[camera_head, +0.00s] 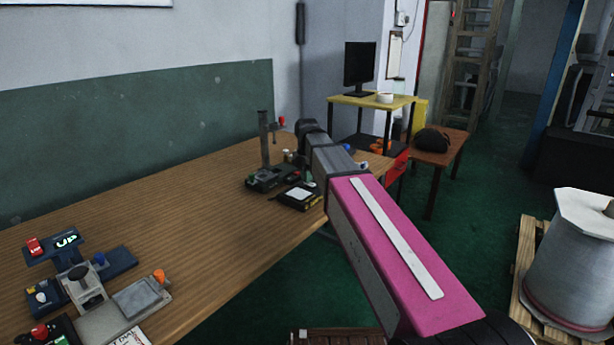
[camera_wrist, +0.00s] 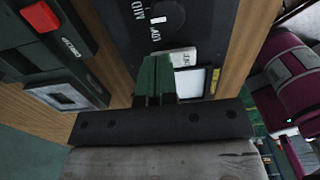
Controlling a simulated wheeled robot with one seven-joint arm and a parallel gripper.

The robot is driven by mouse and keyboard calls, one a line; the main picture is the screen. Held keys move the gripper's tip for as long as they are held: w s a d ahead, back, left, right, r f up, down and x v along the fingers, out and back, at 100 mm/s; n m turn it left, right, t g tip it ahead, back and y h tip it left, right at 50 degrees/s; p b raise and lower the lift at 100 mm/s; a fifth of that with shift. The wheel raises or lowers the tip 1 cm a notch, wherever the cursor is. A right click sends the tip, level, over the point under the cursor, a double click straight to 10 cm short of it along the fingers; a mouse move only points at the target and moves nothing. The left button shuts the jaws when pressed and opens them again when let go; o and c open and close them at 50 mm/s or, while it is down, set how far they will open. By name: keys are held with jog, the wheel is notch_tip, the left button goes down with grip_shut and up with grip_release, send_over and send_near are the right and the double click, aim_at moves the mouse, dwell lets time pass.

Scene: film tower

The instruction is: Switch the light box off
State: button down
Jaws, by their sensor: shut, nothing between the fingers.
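The light box is a black box with a pale panel (camera_head: 299,194) on the wooden bench in the head view, just below my arm's far end. In the wrist view a bright white panel in a dark frame (camera_wrist: 191,83) shows just right of my fingers. A white piece with dark lettering, seemingly OFF (camera_wrist: 181,57), lies at the fingertips. My gripper (camera_wrist: 155,58) is shut and empty, its green fingers together over the dark box. I cannot tell whether the fingertips touch the white piece, as they partly hide it. The gripper is not clear in the head view.
A dark stand with an upright post (camera_head: 265,140) is left of the light box. A dial marked MID (camera_wrist: 165,20) sits beyond my fingertips, and a device with a red part (camera_wrist: 43,16) is at left. Other devices crowd the bench's near left; its middle (camera_head: 170,220) is clear.

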jog(key=shift+f, duration=0.15)
jog(key=shift+s, duration=0.1)
jog(key=shift+s+d+r, duration=0.35)
jog(key=shift+d, duration=0.2)
jog(key=shift+r, duration=0.1)
dwell(0.3)
